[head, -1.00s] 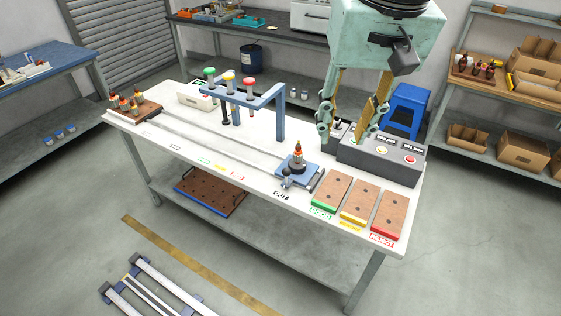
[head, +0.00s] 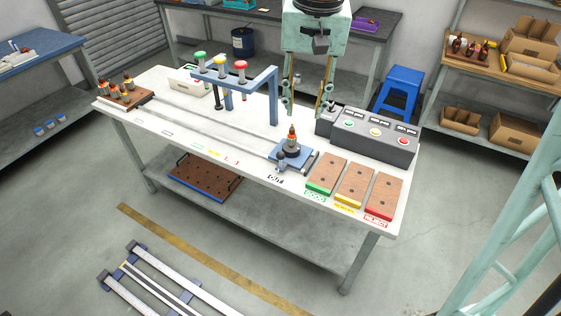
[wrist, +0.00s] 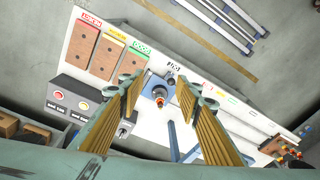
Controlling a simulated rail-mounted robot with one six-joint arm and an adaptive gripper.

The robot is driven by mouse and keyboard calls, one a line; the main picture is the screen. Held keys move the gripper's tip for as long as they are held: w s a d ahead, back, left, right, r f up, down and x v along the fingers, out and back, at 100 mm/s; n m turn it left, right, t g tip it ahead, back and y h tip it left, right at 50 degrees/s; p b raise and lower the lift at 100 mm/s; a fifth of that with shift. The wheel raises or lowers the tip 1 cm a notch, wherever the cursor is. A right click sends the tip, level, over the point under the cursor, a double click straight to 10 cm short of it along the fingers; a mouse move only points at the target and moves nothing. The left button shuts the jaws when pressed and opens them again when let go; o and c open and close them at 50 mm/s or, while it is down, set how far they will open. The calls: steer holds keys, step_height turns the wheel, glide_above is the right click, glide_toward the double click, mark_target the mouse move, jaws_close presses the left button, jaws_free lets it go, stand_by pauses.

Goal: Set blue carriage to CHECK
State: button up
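The blue carriage (head: 291,158) sits at the right end of the rail on the white bench, beside the OUT label (head: 275,178). An armature with an orange top (head: 292,134) stands upright on it. In the wrist view the carriage (wrist: 160,90) shows between and beyond my fingers, with the armature (wrist: 156,102) on it. My gripper (head: 305,112) hangs above and behind the carriage, apart from it. Its fingers are spread wide and empty, as the wrist view also shows (wrist: 165,88). I cannot read a CHECK label clearly on the bench.
A blue gantry (head: 272,95) with green, yellow and red buttons spans the rail. A grey control box (head: 373,140) stands at the back right. Green, yellow and red trays (head: 327,173) lie at the right front. A wooden block with several armatures (head: 122,97) is at the left end.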

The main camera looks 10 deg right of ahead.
steer(key=w+a+f+m, duration=0.1)
steer(key=w+f, duration=0.7)
steer(key=m+g, duration=0.1)
steer(key=g, duration=0.1)
glide_above(281, 167)
steer(key=f, duration=1.2)
steer(key=shift+w, duration=0.3)
steer(key=shift+f, duration=0.15)
steer(key=shift+f+b, duration=0.9)
steer(key=shift+f, duration=5.85)
steer(key=shift+c, duration=0.2)
jaws_close()
